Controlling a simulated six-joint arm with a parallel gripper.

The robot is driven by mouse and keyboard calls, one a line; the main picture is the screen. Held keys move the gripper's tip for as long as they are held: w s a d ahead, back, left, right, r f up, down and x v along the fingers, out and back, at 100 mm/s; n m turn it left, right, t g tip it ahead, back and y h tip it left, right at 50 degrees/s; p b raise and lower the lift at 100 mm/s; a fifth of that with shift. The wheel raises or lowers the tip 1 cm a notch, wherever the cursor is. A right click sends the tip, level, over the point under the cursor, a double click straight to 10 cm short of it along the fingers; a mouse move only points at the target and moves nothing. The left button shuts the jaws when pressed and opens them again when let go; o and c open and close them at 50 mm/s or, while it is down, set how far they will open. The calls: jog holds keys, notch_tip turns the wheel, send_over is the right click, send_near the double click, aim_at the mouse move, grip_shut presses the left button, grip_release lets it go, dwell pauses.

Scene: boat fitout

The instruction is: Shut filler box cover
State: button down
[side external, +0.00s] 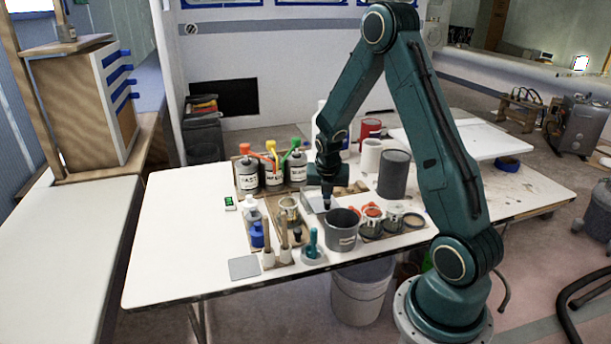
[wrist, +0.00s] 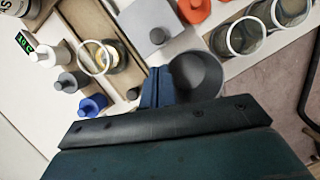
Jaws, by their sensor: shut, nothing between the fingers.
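A flat light-grey square panel with a round knob, which looks like the filler box cover (wrist: 140,22), lies at the top middle of the wrist view. In the side view its grey surface (side external: 313,205) shows partly behind my gripper. I cannot tell whether it is fully closed. My gripper (side external: 327,207) points down beside it, with its fingertips together and empty. In the wrist view the shut blue fingers (wrist: 157,88) are below the panel and left of a dark grey bucket (wrist: 196,76). Contact with either cannot be told.
The bucket (side external: 342,230) and open cans (side external: 370,222) stand close to my gripper. Pump bottles (side external: 273,175) stand at the back left, small bottles (side external: 257,235) at the front left. A grey plate (side external: 243,267) lies near the front edge. The table's left end is clear.

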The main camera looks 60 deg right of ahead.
aim_at(327, 204)
jog(key=shift+x, duration=3.35)
jog(key=shift+w, duration=0.1)
jog(key=w+d, duration=0.6)
jog(key=shift+d, duration=0.1)
jog(key=shift+w+d+r, duration=0.1)
jog(key=shift+w+d, duration=0.15)
jog(key=shift+r, duration=0.15)
jog(key=shift+v, duration=0.8)
jog(key=v, duration=0.8)
jog(key=shift+s+a, duration=0.2)
jog(key=shift+a, duration=0.15)
